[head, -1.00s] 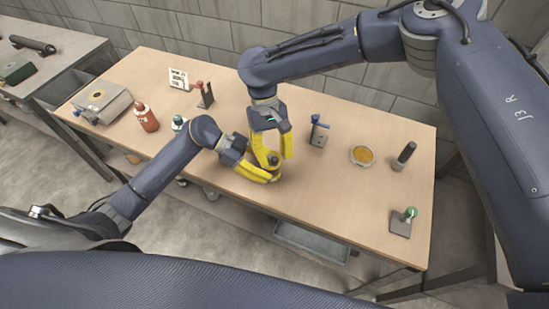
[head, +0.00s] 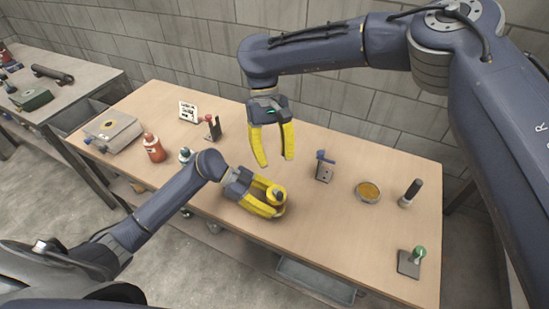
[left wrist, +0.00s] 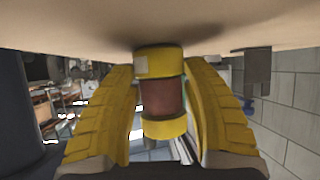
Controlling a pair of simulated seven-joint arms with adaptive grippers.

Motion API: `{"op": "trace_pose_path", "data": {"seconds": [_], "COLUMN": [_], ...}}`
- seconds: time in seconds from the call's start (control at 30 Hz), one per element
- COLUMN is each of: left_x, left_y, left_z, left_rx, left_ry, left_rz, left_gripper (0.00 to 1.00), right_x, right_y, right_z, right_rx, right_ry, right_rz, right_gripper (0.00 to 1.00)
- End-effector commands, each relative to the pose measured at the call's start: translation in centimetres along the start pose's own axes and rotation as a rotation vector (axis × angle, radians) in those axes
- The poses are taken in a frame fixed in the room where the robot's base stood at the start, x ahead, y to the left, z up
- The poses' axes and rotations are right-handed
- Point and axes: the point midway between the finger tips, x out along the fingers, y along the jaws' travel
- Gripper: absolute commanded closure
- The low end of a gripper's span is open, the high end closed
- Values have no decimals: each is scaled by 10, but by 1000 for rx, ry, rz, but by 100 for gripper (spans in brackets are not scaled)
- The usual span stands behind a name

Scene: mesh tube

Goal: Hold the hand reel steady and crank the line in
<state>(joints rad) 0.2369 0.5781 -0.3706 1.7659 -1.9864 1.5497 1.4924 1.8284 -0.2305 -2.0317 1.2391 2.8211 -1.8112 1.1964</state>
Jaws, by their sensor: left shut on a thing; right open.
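The hand reel (head: 276,193) stands on the wooden table, between the fingers of my left gripper (head: 280,204). It has yellow flanges and a dark knob on top. In the left wrist view the reel (left wrist: 163,97) shows a reddish-brown core between its two yellow flanges. The left fingers (left wrist: 165,115) are shut on it from both sides. In the head view the left fingers hide much of its side. My right gripper (head: 271,162) is open and empty, pointing down above and behind the reel, apart from it. I cannot make out any line.
A blue-topped stand (head: 323,167), a round dish (head: 367,191), a dark upright handle (head: 411,193) and a green-knobbed block (head: 410,263) stand to the right. The table front-right of the reel is clear.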

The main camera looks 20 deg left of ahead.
Motion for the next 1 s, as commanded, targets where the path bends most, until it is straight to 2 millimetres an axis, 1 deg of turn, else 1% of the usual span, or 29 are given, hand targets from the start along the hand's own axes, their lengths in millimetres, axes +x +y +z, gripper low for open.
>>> {"op": "trace_pose_path", "data": {"seconds": [0.23, 0.27, 0.4, 0.47, 0.77, 0.87, 1.0], "left_x": [0, 0, 0, 0, -3, -11, -32], "left_y": [0, 0, 0, 0, 0, 0, 0], "left_z": [0, 0, 0, 0, 0, 1, 1], "left_rx": [0, 0, 0, 0, 0, 0, 0], "left_ry": [1, 1, 0, 0, -1, -3, -4], "left_rz": [0, 0, 0, 0, 0, -1, -1], "left_gripper": [67, 47, 31, 25, 25, 25, 25], "right_x": [0, 0, 0, 0, 0, 0, 0], "right_y": [0, 0, 0, 0, 0, 0, 0], "right_z": [0, 0, 0, 0, 0, 0, 0], "right_rx": [0, 0, 0, 0, 0, 0, 0], "right_ry": [0, 0, 0, 0, 0, 0, 0], "right_rz": [0, 0, 0, 0, 0, 0, 0], "right_gripper": [61, 61, 61, 61, 61, 61, 61]}}
